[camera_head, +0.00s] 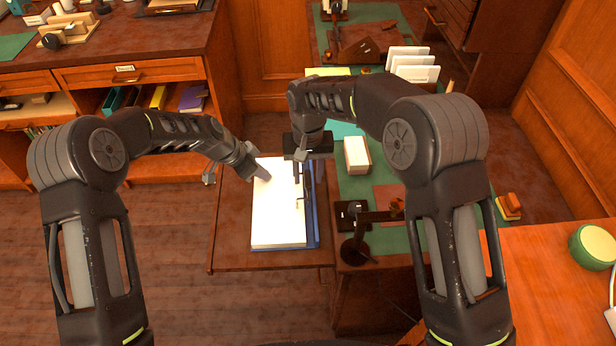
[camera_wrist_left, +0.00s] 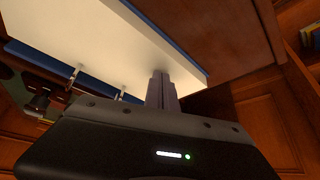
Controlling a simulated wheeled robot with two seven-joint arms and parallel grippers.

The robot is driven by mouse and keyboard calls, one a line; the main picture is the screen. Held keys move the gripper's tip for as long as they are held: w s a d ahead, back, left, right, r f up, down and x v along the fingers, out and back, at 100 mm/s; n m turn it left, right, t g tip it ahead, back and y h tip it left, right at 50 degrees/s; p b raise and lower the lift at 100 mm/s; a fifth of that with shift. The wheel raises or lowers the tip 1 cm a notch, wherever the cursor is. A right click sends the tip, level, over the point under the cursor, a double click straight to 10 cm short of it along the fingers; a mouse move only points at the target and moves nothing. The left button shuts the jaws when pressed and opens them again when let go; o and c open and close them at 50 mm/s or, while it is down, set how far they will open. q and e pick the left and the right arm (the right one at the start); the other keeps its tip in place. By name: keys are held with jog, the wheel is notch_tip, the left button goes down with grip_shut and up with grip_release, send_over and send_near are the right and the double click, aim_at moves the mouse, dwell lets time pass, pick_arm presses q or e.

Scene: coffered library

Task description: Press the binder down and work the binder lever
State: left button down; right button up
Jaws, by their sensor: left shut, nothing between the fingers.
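The binder lies open on the pulled-out wooden board, with a thick stack of white pages (camera_head: 278,222) on its blue cover (camera_head: 313,232). A dark strip with metal parts (camera_head: 300,203) runs along the pages' right side; I cannot make out the lever clearly. In the left wrist view, two metal posts (camera_wrist_left: 75,72) stand by the pages (camera_wrist_left: 110,45) near the blue edge (camera_wrist_left: 60,62). My left gripper (camera_head: 262,174) is shut and empty, its fingertips (camera_wrist_left: 159,76) at the pages, apparently touching.
A green-topped desk (camera_head: 360,185) borders the binder on the right. It carries a white card block (camera_head: 357,155) and a dark stand (camera_head: 355,250). A wooden cabinet (camera_head: 130,75) stands at the upper left. The board left of the binder (camera_head: 232,225) is bare.

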jog(key=shift+f, duration=0.9)
jog(key=shift+c, duration=0.5)
grip_shut()
